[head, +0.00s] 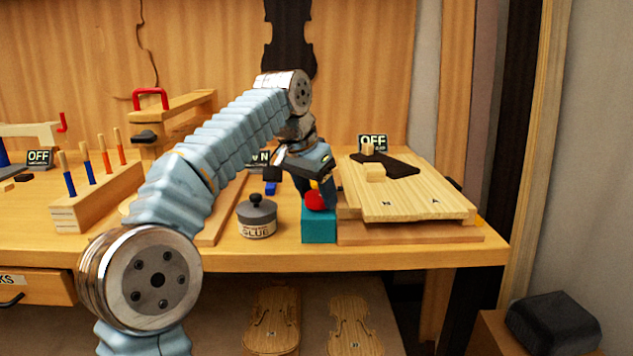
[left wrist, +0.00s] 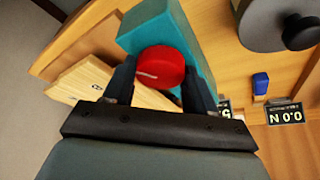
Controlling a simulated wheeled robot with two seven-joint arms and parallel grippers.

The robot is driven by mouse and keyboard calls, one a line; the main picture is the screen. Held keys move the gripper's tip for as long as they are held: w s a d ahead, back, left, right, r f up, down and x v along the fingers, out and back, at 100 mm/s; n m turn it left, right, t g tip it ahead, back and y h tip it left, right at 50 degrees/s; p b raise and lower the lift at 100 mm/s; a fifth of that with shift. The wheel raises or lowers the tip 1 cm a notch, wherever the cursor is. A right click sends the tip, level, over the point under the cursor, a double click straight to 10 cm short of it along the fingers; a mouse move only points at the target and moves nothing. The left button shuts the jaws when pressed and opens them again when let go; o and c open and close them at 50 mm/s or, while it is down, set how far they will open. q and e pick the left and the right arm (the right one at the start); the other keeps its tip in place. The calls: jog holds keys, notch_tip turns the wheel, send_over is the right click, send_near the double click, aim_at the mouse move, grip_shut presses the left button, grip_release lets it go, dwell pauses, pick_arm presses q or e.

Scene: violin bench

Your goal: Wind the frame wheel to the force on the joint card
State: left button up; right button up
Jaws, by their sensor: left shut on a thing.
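A red wheel (head: 315,201) with a pale mark sits on a teal block (head: 319,229) at the bench's front edge. My left gripper (head: 322,187) reaches it from above. In the left wrist view, my left gripper (left wrist: 158,85) has one finger on each side of the red wheel (left wrist: 160,67) and is shut on it. A small display (left wrist: 285,115) reads 0.0 N, upside down there; in the head view that display (head: 262,158) is partly hidden by my arm. I cannot make out a joint card. My right gripper is not in view.
A lidded glue pot (head: 257,217) stands left of the teal block. A pale wooden plate (head: 415,203) with a dark piece lies at right, behind it an OFF sign (head: 373,142). A peg rack (head: 97,200) and a red-handled wooden frame (head: 172,108) stand at left.

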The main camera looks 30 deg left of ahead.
pick_arm(q)
jog(key=shift+m+h+p, duration=0.6)
jog(key=shift+m, duration=1.3)
jog(key=o, duration=1.1)
jog(key=shift+c, duration=0.2)
